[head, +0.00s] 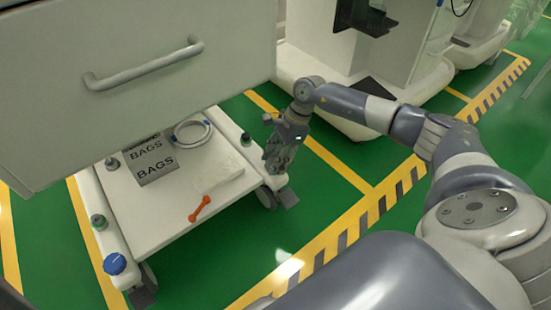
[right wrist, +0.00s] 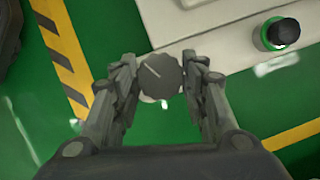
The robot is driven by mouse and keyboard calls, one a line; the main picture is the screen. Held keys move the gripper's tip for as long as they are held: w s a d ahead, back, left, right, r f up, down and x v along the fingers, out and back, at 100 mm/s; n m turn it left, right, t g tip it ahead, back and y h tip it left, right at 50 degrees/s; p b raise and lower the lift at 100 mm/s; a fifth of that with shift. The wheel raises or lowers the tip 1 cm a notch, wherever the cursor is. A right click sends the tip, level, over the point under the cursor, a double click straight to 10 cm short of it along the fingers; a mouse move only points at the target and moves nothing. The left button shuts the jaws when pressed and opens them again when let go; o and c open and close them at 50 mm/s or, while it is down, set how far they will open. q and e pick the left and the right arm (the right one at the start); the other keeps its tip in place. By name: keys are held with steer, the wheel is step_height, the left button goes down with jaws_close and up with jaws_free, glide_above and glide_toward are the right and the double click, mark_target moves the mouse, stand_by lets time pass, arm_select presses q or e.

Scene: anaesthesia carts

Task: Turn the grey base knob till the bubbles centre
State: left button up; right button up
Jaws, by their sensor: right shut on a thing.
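The grey base knob (right wrist: 159,76) shows in the right wrist view as a round ribbed cap with a pale line across its top. My right gripper (right wrist: 160,84) is shut on it, one finger on each side. In the head view my right gripper (head: 274,166) points down at the front right corner of the cart's white base (head: 225,203) and hides the knob. I cannot make out any bubbles clearly in either view. My left gripper is not in view.
The base carries a blue knob (head: 114,263), a dark knob (head: 245,139), two BAGS labels, a coiled tube (head: 193,132) and an orange spanner (head: 200,208). A drawer with a handle (head: 143,65) overhangs it. Another white cart (head: 310,70) stands behind my right arm.

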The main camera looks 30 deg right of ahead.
steer(key=o, duration=1.1)
steer(key=shift+c, duration=0.2)
steer(key=v, duration=1.2)
